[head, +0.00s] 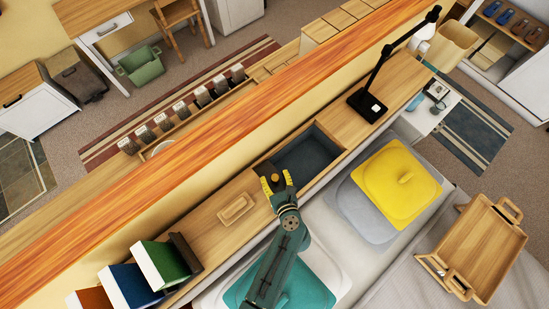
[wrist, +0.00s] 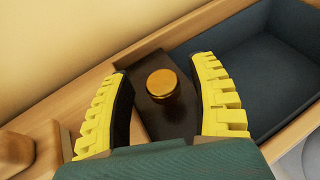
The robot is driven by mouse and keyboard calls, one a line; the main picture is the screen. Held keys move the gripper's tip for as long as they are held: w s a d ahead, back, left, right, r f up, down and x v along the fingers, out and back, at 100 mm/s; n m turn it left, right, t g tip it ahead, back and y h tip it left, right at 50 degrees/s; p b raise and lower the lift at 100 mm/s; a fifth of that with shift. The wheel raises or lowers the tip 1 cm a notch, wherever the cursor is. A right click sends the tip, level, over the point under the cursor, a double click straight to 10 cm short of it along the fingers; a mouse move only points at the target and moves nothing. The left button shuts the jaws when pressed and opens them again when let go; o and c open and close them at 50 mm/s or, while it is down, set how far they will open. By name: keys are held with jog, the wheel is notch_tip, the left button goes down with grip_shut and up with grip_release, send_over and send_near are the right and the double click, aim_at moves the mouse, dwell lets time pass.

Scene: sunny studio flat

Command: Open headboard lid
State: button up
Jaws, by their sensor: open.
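The headboard (head: 372,142) is a long wooden ledge with a dark grey recessed compartment (head: 309,152), whose inside shows uncovered. The compartment also shows at the right of the wrist view (wrist: 262,62). At its left end is a dark brown lid piece (wrist: 176,122) with a round brass knob (wrist: 162,84). The knob shows small beside the fingers in the head view (head: 275,177). My gripper (wrist: 160,75) is open, with its yellow ribbed fingers on either side of the knob and gaps visible to both. My palm hides the near part of the lid piece.
A black lamp (head: 369,103) stands right of the compartment. The wall with an orange wooden top (head: 215,123) rises behind. Yellow (head: 398,178) and teal cushions lie in front.

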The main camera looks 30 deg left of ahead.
jog(key=v, duration=1.2)
